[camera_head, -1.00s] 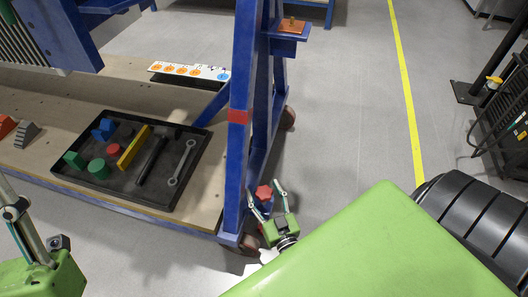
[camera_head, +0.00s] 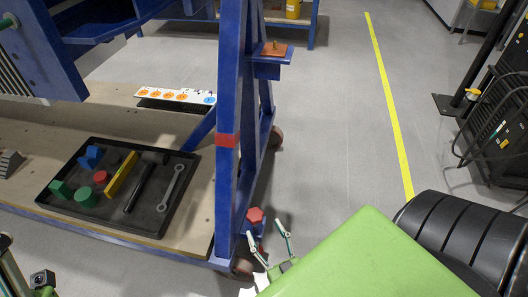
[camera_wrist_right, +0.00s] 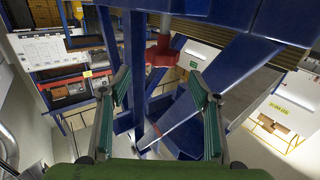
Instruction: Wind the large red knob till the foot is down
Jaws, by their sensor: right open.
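The large red knob (camera_head: 255,215) sits low at the near end of the blue frame, above a small blue bracket. The foot cannot be made out. Parts of my left arm show at the bottom left corner; its fingers cannot be read.
The blue frame post (camera_head: 228,130) stands close left of the knob, with a caster wheel (camera_head: 243,267) below. A black tray (camera_head: 140,212) of tools and blocks lies on the wooden shelf (camera_head: 195,222). Grey floor (camera_head: 330,150) is clear to the right.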

